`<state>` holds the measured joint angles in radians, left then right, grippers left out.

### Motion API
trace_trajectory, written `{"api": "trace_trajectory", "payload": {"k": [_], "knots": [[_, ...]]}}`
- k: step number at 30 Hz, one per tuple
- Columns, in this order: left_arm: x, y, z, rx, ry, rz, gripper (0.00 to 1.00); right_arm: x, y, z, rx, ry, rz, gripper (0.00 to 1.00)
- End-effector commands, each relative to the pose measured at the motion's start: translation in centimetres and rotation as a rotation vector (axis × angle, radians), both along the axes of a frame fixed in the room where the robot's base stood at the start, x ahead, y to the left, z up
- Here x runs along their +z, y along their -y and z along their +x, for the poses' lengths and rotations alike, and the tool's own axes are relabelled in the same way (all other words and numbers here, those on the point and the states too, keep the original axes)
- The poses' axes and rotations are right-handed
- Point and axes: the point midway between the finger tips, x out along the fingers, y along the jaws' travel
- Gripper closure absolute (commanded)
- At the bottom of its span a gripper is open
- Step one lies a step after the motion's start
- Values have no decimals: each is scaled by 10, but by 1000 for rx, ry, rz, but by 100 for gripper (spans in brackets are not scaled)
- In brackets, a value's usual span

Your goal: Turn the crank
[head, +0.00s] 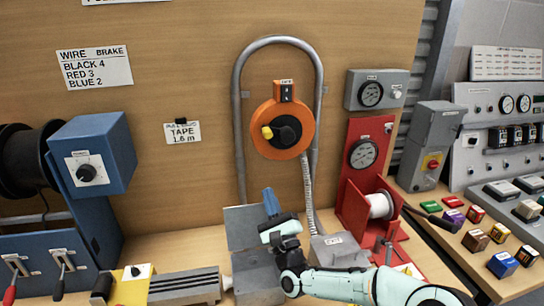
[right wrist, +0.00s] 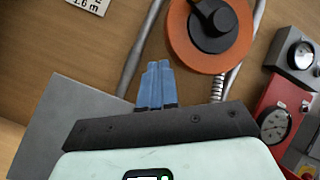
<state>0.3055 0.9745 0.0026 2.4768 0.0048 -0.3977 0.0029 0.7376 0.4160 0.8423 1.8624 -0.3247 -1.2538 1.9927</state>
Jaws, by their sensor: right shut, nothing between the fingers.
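An orange round reel (head: 262,147) hangs on the wooden board, with a black crank (head: 287,131) at its middle and a yellow knob (head: 266,132) at the crank's left end. In the right wrist view the reel (right wrist: 190,42) and part of the black crank (right wrist: 212,14) show at the top, cut off by the edge. My right gripper (head: 268,192) is below the reel, apart from it, with its blue fingers pointing up. The fingers (right wrist: 157,65) are together and empty in the right wrist view. My left gripper is not in view.
A grey metal pipe loop (head: 238,95) surrounds the reel. A grey box (head: 243,228) stands behind my right gripper. A red stand (head: 352,207) with a white spool (head: 381,205) is to the right, a blue machine (head: 105,150) to the left. Small coloured blocks (head: 475,240) lie at far right.

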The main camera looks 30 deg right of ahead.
Motion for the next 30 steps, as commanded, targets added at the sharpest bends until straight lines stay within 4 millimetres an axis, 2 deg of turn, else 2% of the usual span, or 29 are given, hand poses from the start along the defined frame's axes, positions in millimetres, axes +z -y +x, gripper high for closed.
{"api": "trace_trajectory", "payload": {"k": [1,6,11,17,27,30], "knots": [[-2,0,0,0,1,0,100,-7,7,-5,52,53,91,100],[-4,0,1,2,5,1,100,-3,18,-26,220,223,308,100],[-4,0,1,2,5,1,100,4,21,-30,276,277,368,100],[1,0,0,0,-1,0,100,26,23,-11,277,279,369,100],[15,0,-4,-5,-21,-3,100,77,29,41,275,278,368,100],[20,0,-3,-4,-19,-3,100,93,26,39,275,275,365,100]]}}
